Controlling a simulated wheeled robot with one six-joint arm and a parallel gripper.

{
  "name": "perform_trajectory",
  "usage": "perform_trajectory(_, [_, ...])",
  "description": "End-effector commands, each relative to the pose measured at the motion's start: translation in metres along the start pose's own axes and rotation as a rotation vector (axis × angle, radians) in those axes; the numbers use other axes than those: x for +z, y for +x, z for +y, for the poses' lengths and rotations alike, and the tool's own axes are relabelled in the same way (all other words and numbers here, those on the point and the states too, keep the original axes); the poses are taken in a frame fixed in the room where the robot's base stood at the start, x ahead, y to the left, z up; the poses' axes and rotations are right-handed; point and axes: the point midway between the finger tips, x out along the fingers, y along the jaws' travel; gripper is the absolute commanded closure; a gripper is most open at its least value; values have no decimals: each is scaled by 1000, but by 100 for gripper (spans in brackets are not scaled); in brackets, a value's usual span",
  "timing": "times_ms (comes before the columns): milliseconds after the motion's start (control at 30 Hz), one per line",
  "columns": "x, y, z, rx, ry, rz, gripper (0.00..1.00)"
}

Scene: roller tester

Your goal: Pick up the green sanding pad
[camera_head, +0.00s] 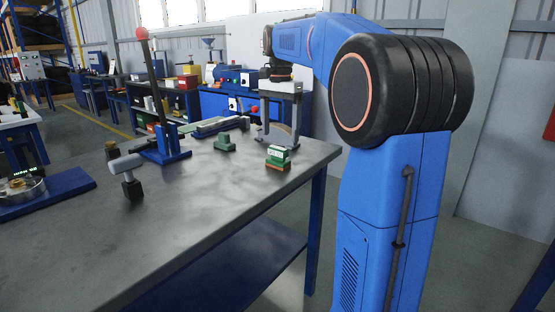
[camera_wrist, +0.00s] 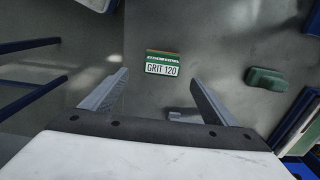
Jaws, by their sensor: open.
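A small green pad with a brown lower layer (camera_head: 279,157) sits on the grey workbench near its right edge. In the wrist view this green pad (camera_wrist: 162,57) shows a white "GRIT 120" label and lies ahead of the fingertips, roughly centred between them. A second, plain green block (camera_head: 225,142) stands to its left, and it lies to the right in the wrist view (camera_wrist: 266,79). My gripper (camera_head: 280,138) points down with its fingers apart. It is empty in the wrist view (camera_wrist: 158,77). I cannot tell the exact height of the fingertips above the bench.
A hammer-like tool (camera_head: 130,180) and a blue-based stand with a red-topped lever (camera_head: 167,147) are on the workbench (camera_head: 200,205). A blue tray (camera_head: 55,192) with a round metal part lies at the left. The front of the bench is clear.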

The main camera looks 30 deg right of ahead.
Motion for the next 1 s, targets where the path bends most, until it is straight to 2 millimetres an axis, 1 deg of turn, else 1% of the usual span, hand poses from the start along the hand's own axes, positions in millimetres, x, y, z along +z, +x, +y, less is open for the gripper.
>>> perform_trajectory(33, [0, 9, 0, 2, 0, -1, 20])
perform_trajectory(133, [1, 24, 0, 1, 0, -1, 20])
perform_trajectory(233, [0, 33, 0, 0, 0, 0, 20])
perform_trajectory(467, [2, 46, -1, 0, -1, 0, 20])
perform_trajectory(733, [6, 81, -3, 1, -1, 0, 20])
perform_trajectory(867, [6, 89, -3, 0, -1, 0, 20])
perform_trajectory(1000, [6, 91, -4, -1, -1, 1, 20])
